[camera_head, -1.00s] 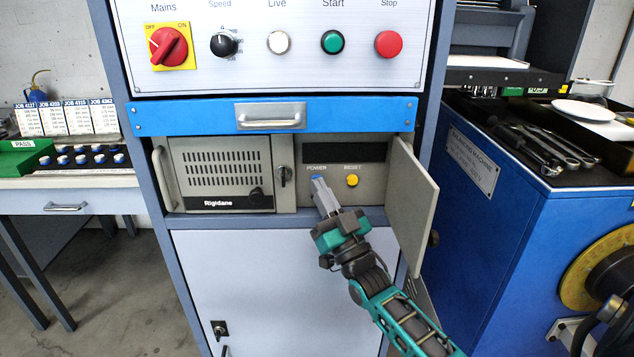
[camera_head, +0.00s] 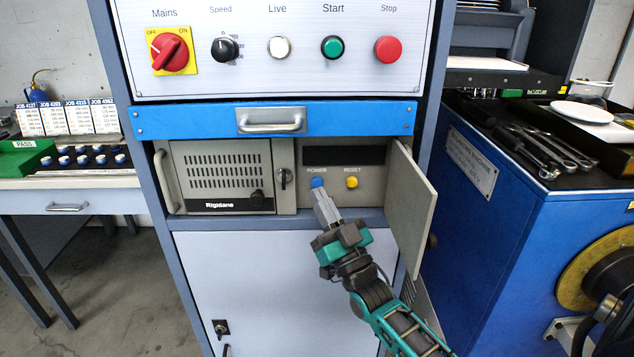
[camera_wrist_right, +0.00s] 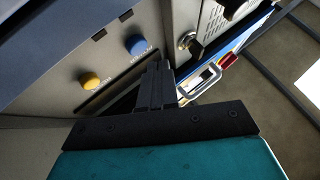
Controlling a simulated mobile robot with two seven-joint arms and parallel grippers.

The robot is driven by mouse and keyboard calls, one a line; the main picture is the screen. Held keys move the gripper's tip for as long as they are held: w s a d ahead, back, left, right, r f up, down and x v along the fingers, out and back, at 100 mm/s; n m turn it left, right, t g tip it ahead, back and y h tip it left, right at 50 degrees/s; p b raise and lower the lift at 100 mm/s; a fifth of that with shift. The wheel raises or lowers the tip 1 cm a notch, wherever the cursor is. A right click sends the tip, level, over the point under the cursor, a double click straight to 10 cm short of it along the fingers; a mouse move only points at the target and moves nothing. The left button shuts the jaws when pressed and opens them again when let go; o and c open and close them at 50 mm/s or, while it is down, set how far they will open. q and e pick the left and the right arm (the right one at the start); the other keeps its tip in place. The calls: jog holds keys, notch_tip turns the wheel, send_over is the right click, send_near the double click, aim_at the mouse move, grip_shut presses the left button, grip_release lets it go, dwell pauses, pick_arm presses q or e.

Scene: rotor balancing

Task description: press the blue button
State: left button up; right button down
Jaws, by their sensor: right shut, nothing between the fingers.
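The blue button (camera_head: 317,183) sits under the POWER label on the recessed panel in the head view. It also shows in the right wrist view (camera_wrist_right: 135,44). My right gripper (camera_head: 323,196) is shut and empty. Its fingertips are just below the blue button in the head view, and the button's face is in plain sight. In the right wrist view the fingers (camera_wrist_right: 157,72) point up just beside the button, and a small gap shows. My left gripper is in neither view.
A yellow RESET button (camera_head: 352,183) is right of the blue one. An open door (camera_head: 411,208) stands at the right of the recess. A blue drawer (camera_head: 200,121) with a metal handle is above. A grille unit (camera_head: 222,172) with a key is at the left.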

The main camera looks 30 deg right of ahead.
pick_arm(q)
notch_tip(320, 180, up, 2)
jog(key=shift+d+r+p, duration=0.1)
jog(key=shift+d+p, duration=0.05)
jog(key=shift+p, duration=0.75)
pick_arm(e)
jog(key=s+a, duration=0.2)
jog(key=s, duration=0.1)
jog(key=shift+s+a, duration=0.1)
jog(key=shift+s, duration=0.2)
pick_arm(q)
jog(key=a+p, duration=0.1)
jog(key=p, duration=0.1)
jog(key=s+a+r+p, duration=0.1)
jog(key=p, duration=0.1)
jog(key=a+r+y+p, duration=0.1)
jog(key=p, duration=0.1)
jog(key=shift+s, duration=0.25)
pick_arm(e)
jog(key=s+a+f+n+g+y, duration=0.1)
jog(key=s+a+f+g, duration=0.5)
jog(key=s+f+g, duration=0.1)
jog(key=s+a+f+n+g+y, duration=0.1)
jog(key=s+a+f+g, duration=0.5)
jog(key=f, duration=0.4)
jog(key=shift+s+n+g, duration=0.3)
jog(key=shift+s+g, duration=0.4)
jog(key=shift+s, duration=0.55)
